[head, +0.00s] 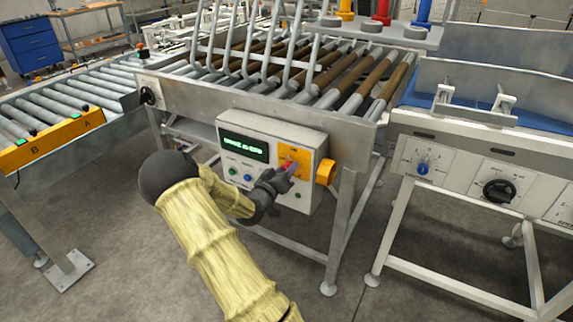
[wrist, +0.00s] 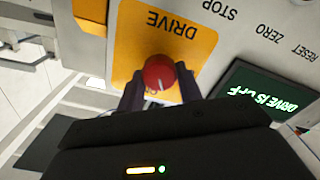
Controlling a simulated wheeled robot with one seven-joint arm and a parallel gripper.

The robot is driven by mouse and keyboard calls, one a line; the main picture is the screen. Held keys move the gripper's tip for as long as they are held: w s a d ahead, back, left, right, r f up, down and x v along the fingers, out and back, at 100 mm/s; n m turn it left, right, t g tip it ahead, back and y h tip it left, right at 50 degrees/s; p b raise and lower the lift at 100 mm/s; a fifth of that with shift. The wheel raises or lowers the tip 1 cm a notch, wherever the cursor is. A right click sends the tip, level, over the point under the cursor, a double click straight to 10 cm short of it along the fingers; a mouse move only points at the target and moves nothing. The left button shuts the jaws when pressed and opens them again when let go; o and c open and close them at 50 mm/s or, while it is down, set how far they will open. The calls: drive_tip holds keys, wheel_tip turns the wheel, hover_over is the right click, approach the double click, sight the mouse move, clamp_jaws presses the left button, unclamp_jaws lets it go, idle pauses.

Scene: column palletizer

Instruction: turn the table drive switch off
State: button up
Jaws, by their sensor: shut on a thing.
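The table drive switch is a red round knob (head: 287,163) on a yellow plate (head: 300,157) at the right of a grey control box (head: 308,140). In the wrist view the red knob (wrist: 159,72) has a white mark, and its yellow plate (wrist: 140,33) is lettered DRIVE. My gripper (head: 281,178) reaches the box from the front. In the wrist view my gripper's dark fingers (wrist: 160,88) are closed on both sides of the knob. The green text on the display (wrist: 262,106) appears to read DRIVE IS OFF.
A yellow-orange part (head: 326,172) sticks out of the box's right side. Several small buttons sit below the display (head: 244,145). The box hangs under a roller table (head: 290,75). Another panel with knobs (head: 480,177) stands to the right. The floor in front is clear.

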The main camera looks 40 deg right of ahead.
drive_tip(key=n+p, duration=0.3)
drive_tip(key=n, duration=0.3)
drive_tip(key=shift+w, duration=0.1)
drive_tip(key=n+p, duration=0.1)
drive_tip(key=n, duration=0.4)
drive_tip(key=shift+f+n, duration=0.15)
drive_tip(key=shift+n, duration=0.15)
drive_tip(key=o, duration=1)
drive_tip(key=v, duration=1.7)
drive_tip(key=shift+a+b, duration=0.25)
drive_tip(key=shift+b, duration=0.15)
drive_tip(key=shift+f, duration=0.1)
